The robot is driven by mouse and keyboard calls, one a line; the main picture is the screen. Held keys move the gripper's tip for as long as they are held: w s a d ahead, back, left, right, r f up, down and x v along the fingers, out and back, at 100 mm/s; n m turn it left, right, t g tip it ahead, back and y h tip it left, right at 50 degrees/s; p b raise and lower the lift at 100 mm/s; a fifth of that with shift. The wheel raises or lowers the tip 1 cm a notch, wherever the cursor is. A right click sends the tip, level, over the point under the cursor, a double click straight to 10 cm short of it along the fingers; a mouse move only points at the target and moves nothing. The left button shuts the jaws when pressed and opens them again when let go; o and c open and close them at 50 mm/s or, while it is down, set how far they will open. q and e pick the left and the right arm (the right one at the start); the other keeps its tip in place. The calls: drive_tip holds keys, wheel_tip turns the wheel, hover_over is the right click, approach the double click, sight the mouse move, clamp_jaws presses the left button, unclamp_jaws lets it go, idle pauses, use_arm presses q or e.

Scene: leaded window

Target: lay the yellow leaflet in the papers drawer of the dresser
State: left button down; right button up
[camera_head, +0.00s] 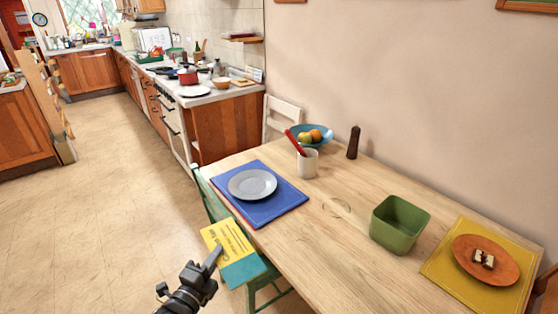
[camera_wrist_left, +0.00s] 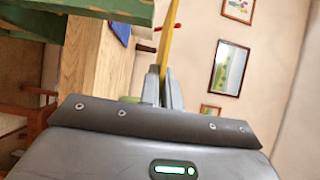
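The yellow leaflet (camera_head: 228,238), with dark print, appears beside the table's left edge, in front of the green chair in the head view. My left gripper (camera_head: 214,258) is at its near edge. In the left wrist view the leaflet (camera_wrist_left: 169,42) shows edge-on as a thin yellow strip between the fingers of my left gripper (camera_wrist_left: 163,80), which are closed on it. I cannot tell whether the leaflet touches the chair. My right gripper is not in view. I cannot make out the dresser or its papers drawer in these frames.
The wooden table (camera_head: 330,212) holds a plate (camera_head: 252,184) on a blue mat, a fruit bowl, a cup, a pepper mill, a green bin (camera_head: 399,223) and a yellow mat (camera_head: 450,286). The green chair (camera_head: 257,282) stands close. The floor (camera_head: 110,200) at left is clear.

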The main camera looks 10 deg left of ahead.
sight(230, 258)
use_arm(q)
drive_tip(key=shift+f+y, duration=0.15)
drive_tip(key=shift+y, duration=0.25)
drive_tip(key=shift+n+y, duration=0.8)
drive_tip(key=shift+y, duration=0.1)
drive_tip(key=d+r, duration=0.1)
drive_tip(key=r, duration=0.2)
drive_tip(key=d+r, duration=0.1)
drive_tip(key=r, duration=0.2)
drive_tip(key=d+r, duration=0.1)
drive_tip(key=r, duration=0.3)
drive_tip(key=shift+w+d, duration=0.1)
drive_tip(key=shift+d, duration=0.25)
drive_tip(key=shift+w+d+r, duration=0.1)
drive_tip(key=shift+w+r, duration=0.1)
drive_tip(key=shift+r, duration=0.1)
idle(0.5)
